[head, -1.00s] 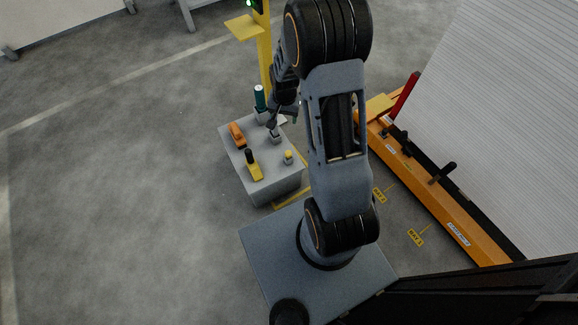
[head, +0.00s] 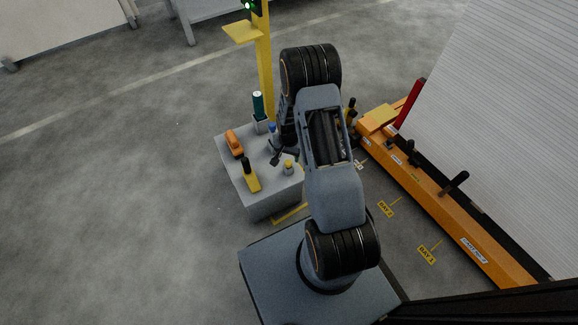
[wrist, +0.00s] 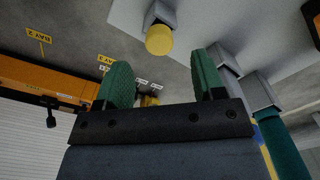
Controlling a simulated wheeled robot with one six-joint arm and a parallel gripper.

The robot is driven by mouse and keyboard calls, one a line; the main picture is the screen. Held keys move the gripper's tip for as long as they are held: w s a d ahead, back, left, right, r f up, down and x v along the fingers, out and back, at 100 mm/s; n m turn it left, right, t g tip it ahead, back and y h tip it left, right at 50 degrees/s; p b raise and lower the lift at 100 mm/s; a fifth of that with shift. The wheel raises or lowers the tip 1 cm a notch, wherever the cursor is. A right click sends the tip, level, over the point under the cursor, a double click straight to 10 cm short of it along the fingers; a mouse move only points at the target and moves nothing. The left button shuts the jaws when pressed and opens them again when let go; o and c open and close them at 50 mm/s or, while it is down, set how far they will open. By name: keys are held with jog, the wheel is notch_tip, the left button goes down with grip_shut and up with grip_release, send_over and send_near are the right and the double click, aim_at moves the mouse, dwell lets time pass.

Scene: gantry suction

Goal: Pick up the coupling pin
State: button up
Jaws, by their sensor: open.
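A small yellow-capped piece (head: 288,165) stands on the grey pedestal (head: 262,199); it may be the coupling pin, though I cannot tell for certain. In the wrist view its round yellow cap (wrist: 160,40) shows in front of a grey socket, beyond the fingertips and between their lines. My gripper (head: 277,157) is over the pedestal, just left of this piece. In the wrist view my gripper (wrist: 162,80) has its two green-padded fingers apart, with nothing held between them.
The pedestal also bears an orange tool (head: 233,143), a yellow-and-black tool (head: 251,176) and a teal cylinder (head: 258,104) in a grey holder. A yellow post (head: 265,70) stands behind. An orange beam (head: 430,190) with black handles lies right. Floor at left is clear.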

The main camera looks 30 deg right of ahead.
aim_at(288, 162)
jog(key=shift+s+a+f+b, duration=0.15)
jog(key=shift+f+b, duration=1.35)
jog(key=shift+f, duration=1.15)
jog(key=shift+r, duration=0.1)
jog(key=c, duration=1)
